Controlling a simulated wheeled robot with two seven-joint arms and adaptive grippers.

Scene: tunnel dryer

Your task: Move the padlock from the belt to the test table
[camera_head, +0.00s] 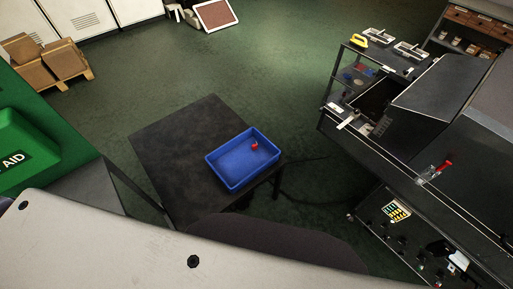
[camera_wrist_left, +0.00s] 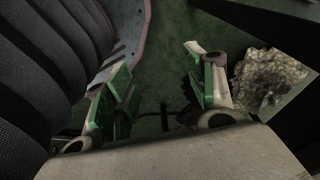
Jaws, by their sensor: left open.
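A small red object (camera_head: 254,146), too small to tell whether it is the padlock, lies in a blue tray (camera_head: 226,184) on a black table (camera_head: 160,140). Another red item, a red handle (camera_head: 446,165), is on the dark machine at the right. I cannot make out a padlock on a belt with certainty. My left gripper (camera_wrist_left: 160,75) is open and empty in the left wrist view, with green finger pads spread apart over the green floor. Neither gripper shows in the head view, and my right gripper is not visible.
The dark machine (camera_head: 390,160) with a raised lid fills the right side. A shelf unit (camera_head: 352,75) stands behind it. A green first-aid cabinet (camera_head: 20,150) is at left, and boxes on a pallet (camera_head: 62,62) at back left.

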